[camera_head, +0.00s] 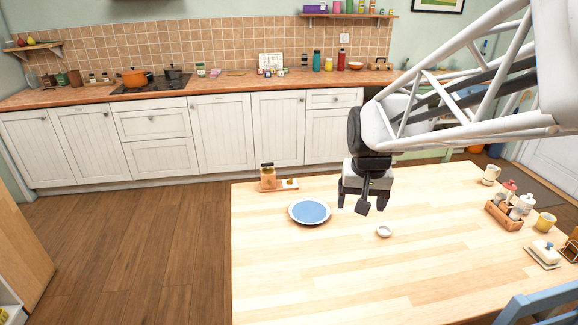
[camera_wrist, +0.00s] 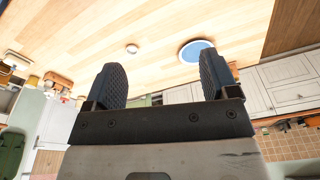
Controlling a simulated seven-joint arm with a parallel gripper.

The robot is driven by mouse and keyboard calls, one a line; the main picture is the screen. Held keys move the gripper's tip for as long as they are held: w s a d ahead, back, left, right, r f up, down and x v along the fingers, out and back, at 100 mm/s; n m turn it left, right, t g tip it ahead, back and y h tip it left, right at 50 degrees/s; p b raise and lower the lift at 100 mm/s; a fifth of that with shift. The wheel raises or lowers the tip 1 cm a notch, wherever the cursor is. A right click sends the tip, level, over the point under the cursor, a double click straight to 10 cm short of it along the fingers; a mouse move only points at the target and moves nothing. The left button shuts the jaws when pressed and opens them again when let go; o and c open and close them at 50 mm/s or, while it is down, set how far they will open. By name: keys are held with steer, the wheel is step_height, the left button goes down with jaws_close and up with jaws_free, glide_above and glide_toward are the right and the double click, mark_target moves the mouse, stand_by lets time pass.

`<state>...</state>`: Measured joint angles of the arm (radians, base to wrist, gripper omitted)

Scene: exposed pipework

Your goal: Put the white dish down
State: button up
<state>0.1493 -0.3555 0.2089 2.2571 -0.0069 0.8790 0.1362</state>
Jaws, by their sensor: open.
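A small white dish (camera_head: 384,231) sits on the light wooden table (camera_head: 300,275), just to the right of and nearer than my gripper in the head view. It also shows in the wrist view as a small round shape (camera_wrist: 132,48). My gripper (camera_head: 362,202) is open and empty above the table, apart from the dish. In the wrist view its two dark fingers (camera_wrist: 162,80) are spread wide with nothing between them. A blue plate with a pale rim (camera_head: 309,212) lies on the table to the left of my gripper, and it shows in the wrist view too (camera_wrist: 197,51).
A board with a jar (camera_head: 268,177) stands at the table's back left edge. A wooden caddy of jars (camera_head: 510,213), a yellow mug (camera_head: 545,222) and a butter dish (camera_head: 546,252) stand at the right. A blue chair (camera_head: 540,305) is at the front right. The table's front middle is clear.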

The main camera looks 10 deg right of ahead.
steer(key=s+a+n, duration=0.1)
steer(key=s+a, duration=0.2)
steer(key=s, duration=0.5)
steer(key=s+a+r+n, duration=0.1)
steer(key=s+a+n, duration=0.1)
steer(key=s, duration=0.6)
steer(key=shift+s+a+t, duration=0.4)
steer(key=shift+a, duration=0.45)
steer(key=shift+w+r, duration=0.1)
